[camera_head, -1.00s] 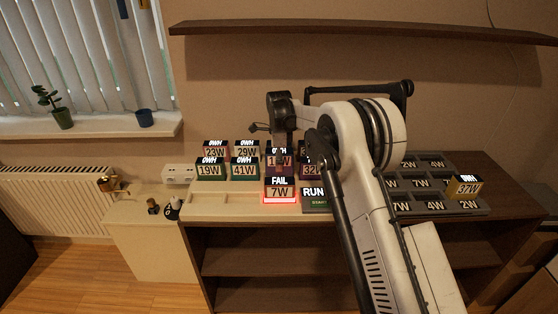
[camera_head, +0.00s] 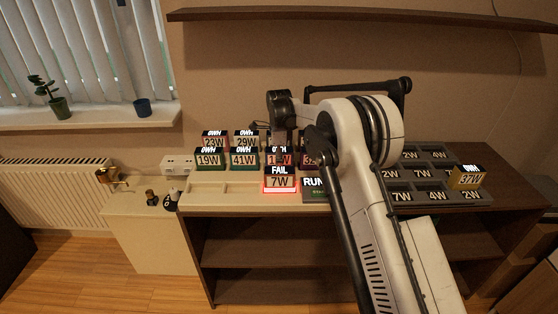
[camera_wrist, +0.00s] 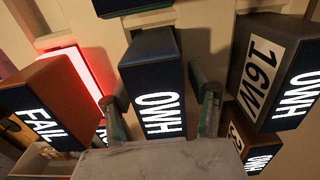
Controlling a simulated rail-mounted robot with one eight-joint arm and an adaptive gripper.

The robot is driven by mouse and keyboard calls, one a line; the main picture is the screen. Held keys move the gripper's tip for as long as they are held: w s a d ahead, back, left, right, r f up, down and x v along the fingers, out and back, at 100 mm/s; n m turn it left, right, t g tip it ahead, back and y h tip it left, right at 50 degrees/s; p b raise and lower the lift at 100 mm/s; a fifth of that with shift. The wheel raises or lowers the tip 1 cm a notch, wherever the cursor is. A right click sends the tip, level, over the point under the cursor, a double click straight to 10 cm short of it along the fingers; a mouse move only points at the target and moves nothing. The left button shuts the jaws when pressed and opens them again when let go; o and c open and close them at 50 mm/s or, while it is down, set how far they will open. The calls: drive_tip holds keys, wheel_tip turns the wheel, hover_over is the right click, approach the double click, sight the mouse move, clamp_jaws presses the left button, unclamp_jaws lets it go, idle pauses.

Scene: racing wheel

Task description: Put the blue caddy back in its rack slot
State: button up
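In the wrist view a caddy with a dark blue top (camera_wrist: 148,52) and a black face lettered OWH stands between the fingers of my gripper (camera_wrist: 163,112). The fingers are apart, one on each side. A gap shows on its right; the left finger is close, and contact is unclear. I cannot tell for sure which head-view caddy is the blue one. The rack with numbered slots (camera_head: 436,173) is at the right.
A FAIL caddy (camera_wrist: 42,98) over a red light and a 16W caddy (camera_wrist: 268,62) flank the blue one closely. Several other caddies, such as 41W (camera_head: 243,159), stand in rows. A 37W caddy (camera_head: 469,178) sits at the rack's right side. A shelf (camera_head: 350,25) is above.

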wheel_tip(320, 180, up, 12)
idle(0.8)
wheel_tip(320, 180, up, 7)
drive_tip(key=p, duration=0.4)
idle(0.4)
